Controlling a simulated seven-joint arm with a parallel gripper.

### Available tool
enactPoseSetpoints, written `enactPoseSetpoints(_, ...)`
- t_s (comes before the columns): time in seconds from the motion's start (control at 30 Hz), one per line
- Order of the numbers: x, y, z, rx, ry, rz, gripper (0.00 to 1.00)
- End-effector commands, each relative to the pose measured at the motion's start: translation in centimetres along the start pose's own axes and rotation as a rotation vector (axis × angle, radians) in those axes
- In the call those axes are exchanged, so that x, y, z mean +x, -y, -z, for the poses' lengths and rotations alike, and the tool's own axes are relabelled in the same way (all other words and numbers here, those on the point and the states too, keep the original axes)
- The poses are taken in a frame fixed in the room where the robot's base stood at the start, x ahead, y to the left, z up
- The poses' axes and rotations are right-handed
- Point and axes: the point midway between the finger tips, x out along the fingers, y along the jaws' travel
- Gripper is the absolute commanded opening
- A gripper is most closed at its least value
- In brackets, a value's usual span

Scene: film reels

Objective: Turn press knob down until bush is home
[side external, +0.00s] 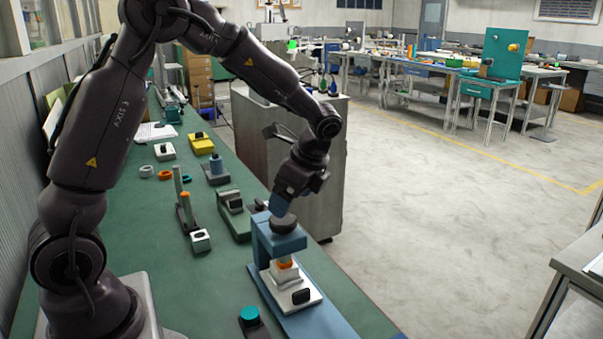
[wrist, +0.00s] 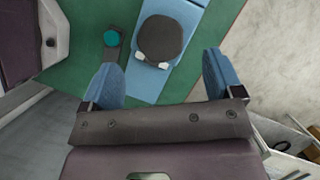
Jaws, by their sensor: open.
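The press (side external: 262,240) is a blue frame on a blue base near the bench's right edge. Its black round knob (side external: 283,224) is on top, and it also shows in the wrist view (wrist: 162,36). Below it, an orange bush (side external: 284,263) sits on a white block (side external: 287,275); whether it is fully seated I cannot tell. My gripper (side external: 279,205) is just above the knob, pointing down. In the wrist view my gripper (wrist: 160,60) has its two blue fingers wide apart, with the knob ahead of the gap and nothing held.
A teal-topped black piece (side external: 249,315) stands left of the press. A grey cabinet (side external: 290,150) stands beyond the bench edge.

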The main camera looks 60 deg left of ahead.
Motion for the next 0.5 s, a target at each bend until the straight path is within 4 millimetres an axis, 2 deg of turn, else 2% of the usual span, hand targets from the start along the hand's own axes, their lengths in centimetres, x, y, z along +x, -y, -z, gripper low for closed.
enactPoseSetpoints(0.03,-1.3,0.1,0.1,0.0,-0.002,0.005,0.86)
enactPoseSetpoints(0.2,-4.7,0.0,0.1,0.0,-0.002,0.004,0.86)
enactPoseSetpoints(0.33,-6.4,0.1,0.0,0.001,-0.001,0.002,0.86)
enactPoseSetpoints(0.5,-7.3,0.0,0.0,0.001,0.0,0.0,0.86)
